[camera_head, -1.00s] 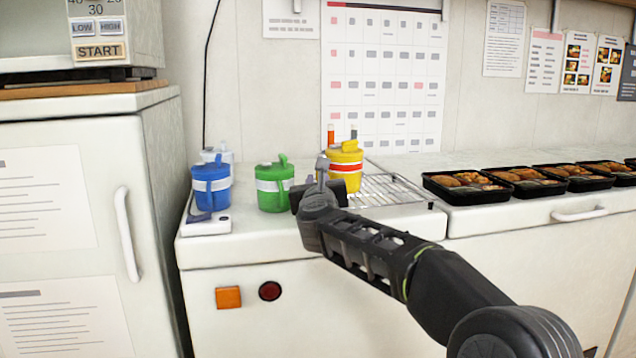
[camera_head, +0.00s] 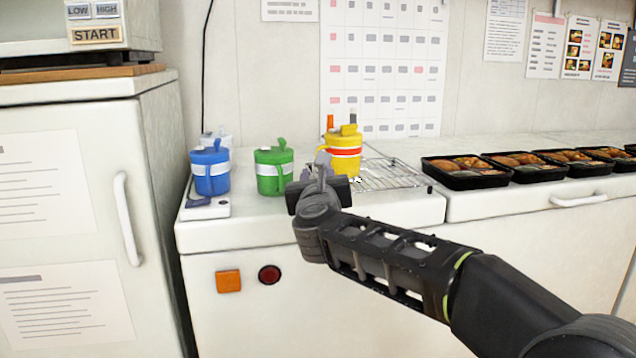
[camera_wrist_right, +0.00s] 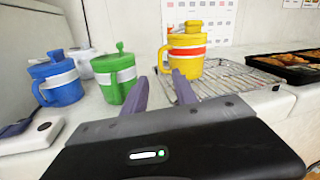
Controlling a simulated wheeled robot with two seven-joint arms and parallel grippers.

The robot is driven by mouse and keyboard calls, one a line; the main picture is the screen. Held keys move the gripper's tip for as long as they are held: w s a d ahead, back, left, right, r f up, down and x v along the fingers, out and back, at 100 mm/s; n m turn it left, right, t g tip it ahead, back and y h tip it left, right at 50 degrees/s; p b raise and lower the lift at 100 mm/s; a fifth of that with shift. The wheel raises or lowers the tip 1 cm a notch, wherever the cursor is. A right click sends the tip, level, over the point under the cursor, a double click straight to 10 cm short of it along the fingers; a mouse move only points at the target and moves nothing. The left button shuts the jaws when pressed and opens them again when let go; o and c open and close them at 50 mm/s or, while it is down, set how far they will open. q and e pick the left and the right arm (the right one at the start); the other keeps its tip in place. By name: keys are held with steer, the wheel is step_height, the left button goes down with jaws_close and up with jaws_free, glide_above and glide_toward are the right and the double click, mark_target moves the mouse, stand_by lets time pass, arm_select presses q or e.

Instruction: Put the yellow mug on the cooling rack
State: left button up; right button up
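The yellow mug (camera_head: 343,161), with a red and white band and a lid, stands upright at the back left of the wire cooling rack (camera_head: 397,176). Whether its base rests on the wires or just beside them I cannot tell. In the right wrist view the mug (camera_wrist_right: 186,57) is beyond my fingertips, with the rack (camera_wrist_right: 225,82) to its right and in front. My right gripper (camera_wrist_right: 160,76) is open and empty, its two purple-grey fingers apart, in front of the mug. The right gripper (camera_head: 323,160) hides a bit of the mug's lower left in the head view. My left gripper is out of view.
A green mug (camera_head: 273,172) and a blue mug (camera_head: 210,173) stand left on the counter (camera_head: 260,225), with a white one (camera_wrist_right: 84,68) behind. A small flat device (camera_head: 205,208) lies near the front-left edge. Several bento trays (camera_head: 465,178) line the right.

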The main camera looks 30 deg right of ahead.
steer(key=v, duration=0.4)
stand_by(1.7)
